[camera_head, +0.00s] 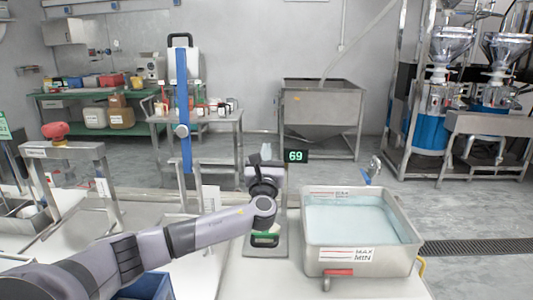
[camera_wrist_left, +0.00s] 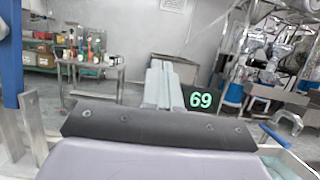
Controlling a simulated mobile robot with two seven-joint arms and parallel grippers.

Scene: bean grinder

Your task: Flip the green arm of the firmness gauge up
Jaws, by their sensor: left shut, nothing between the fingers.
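My left gripper (camera_head: 266,152) is over the middle of the bench, fingers pointing away from me. In the left wrist view its pale fingers (camera_wrist_left: 164,86) are together and empty. A black display with green digits 69 (camera_head: 296,156) stands just right of the fingertips, and it also shows in the left wrist view (camera_wrist_left: 201,100). A green part (camera_head: 265,240), apparently the gauge's green arm, lies low at the near end of a grey metal base (camera_head: 280,249), below my wrist. My wrist hides much of the gauge; I cannot tell whether the gripper touches it.
A steel basin of water (camera_head: 312,246) with a red handle in front stands to the right. A tall blue post (camera_head: 184,112) rises to the left. A steel frame with a red knob (camera_head: 55,131) is at far left. A blue bin (camera_head: 148,287) sits under my arm.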

